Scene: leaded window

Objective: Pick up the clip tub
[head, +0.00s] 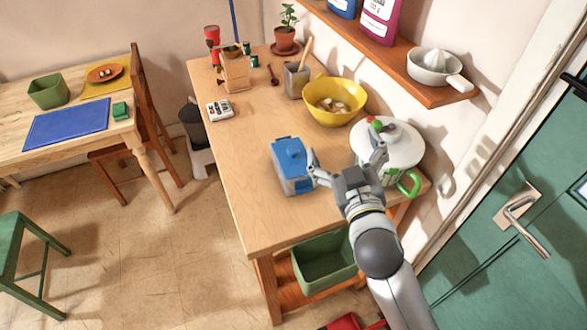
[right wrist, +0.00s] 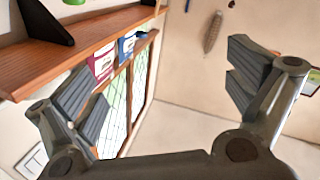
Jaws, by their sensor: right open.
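My right gripper (head: 346,157) is open and empty. Its left finger is close to the right side of the tub, and its right finger is by the white lidded pot. I cannot tell whether the left finger touches the tub. The right wrist view shows the open fingers (right wrist: 166,88) with nothing between them, and the tub is not seen there. My left gripper is not in view.
A white pot (head: 401,143) with a green handle stands right of the gripper. A yellow bowl (head: 347,110) is behind. A wall shelf (head: 408,65) overhangs the right side. A green bin (head: 325,265) sits below the table. The table left of the tub is clear.

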